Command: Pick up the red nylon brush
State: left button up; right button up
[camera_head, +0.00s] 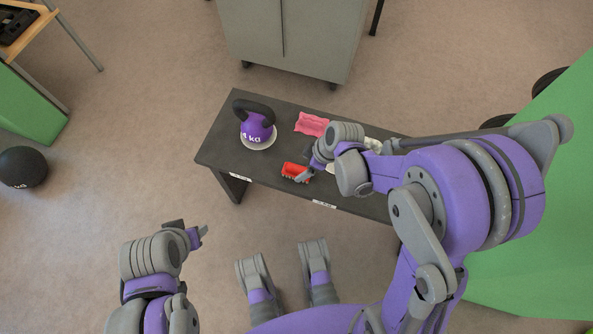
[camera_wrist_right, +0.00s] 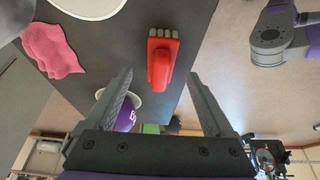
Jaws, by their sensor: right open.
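The red nylon brush (camera_head: 294,171) lies on the dark bench (camera_head: 222,147) near its front edge. In the right wrist view the red brush (camera_wrist_right: 161,58) shows its grey bristles at the top, ahead of and between the fingers. My right gripper (camera_head: 306,166) is just at the right of the brush in the head view. In the right wrist view the right gripper (camera_wrist_right: 160,85) is open with nothing between its fingertips. My left gripper (camera_head: 200,236) is away from the bench at the lower left, and its jaws are too small to tell.
A purple kettlebell (camera_head: 257,128) stands on a white plate at the bench's left end. A pink cloth (camera_head: 311,124) lies behind the brush. A white plate (camera_wrist_right: 88,4) is partly seen in the right wrist view. A grey cabinet (camera_head: 290,35) stands behind the bench.

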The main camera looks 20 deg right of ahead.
aim_at(299, 167)
jog(key=x, duration=0.1)
jog(key=b+x, duration=0.1)
jog(key=x, duration=0.1)
jog(key=b+x, duration=0.1)
jog(key=x, duration=0.1)
jog(key=shift+w+a, duration=0.2)
jog(key=shift+a, duration=0.15)
jog(key=shift+c, duration=0.3)
grip_shut()
